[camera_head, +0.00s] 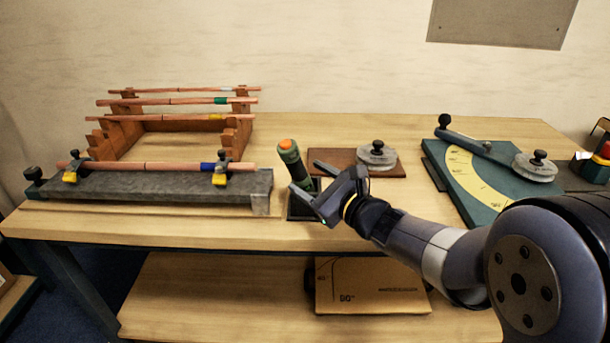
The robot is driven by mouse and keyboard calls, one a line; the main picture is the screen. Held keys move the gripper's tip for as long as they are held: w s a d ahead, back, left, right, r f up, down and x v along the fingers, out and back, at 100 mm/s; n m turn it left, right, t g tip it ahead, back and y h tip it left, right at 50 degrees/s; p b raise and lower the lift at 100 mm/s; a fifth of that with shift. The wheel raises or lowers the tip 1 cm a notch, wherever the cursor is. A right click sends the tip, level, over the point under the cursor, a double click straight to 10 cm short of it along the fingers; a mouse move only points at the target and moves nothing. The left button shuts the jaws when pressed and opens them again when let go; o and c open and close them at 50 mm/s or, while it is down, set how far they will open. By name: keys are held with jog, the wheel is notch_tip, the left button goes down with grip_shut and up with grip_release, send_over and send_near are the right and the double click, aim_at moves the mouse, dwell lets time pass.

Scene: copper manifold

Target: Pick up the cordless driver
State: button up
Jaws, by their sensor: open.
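The cordless driver (293,163) is a dark green cylinder with an orange end on top. It stands slightly tilted in a small dark holder (300,213) near the table's front edge, left of centre. My gripper (316,184) is open, just right of the driver, with its fingers pointing left towards it. One finger passes near the driver's middle and the other is lower, by the holder. I cannot tell whether the fingers touch the driver. My gripper hides part of the driver's lower end and the holder.
A wooden rack (170,126) with copper pipes stands at the back left. A grey clamp bar (150,187) holds another pipe in front. Behind my gripper is a brown board (332,158) with a round weight. A green plate with a yellow scale (474,178) lies right. A box sits below.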

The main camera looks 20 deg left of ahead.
aim_at(291, 165)
jog(key=shift+w+a, duration=0.25)
jog(key=shift+w, duration=0.4)
jog(key=shift+w+a, duration=0.15)
jog(key=shift+w, duration=0.05)
jog(key=x, duration=0.5)
jog(key=shift+s+a+r+p, duration=0.1)
jog(key=shift+s+a+p, duration=0.15)
jog(key=shift+s+p, duration=0.15)
jog(key=shift+c, duration=0.2)
jog(key=shift+r, duration=0.1)
jog(key=c, duration=1.2)
jog(key=shift+r, duration=0.1)
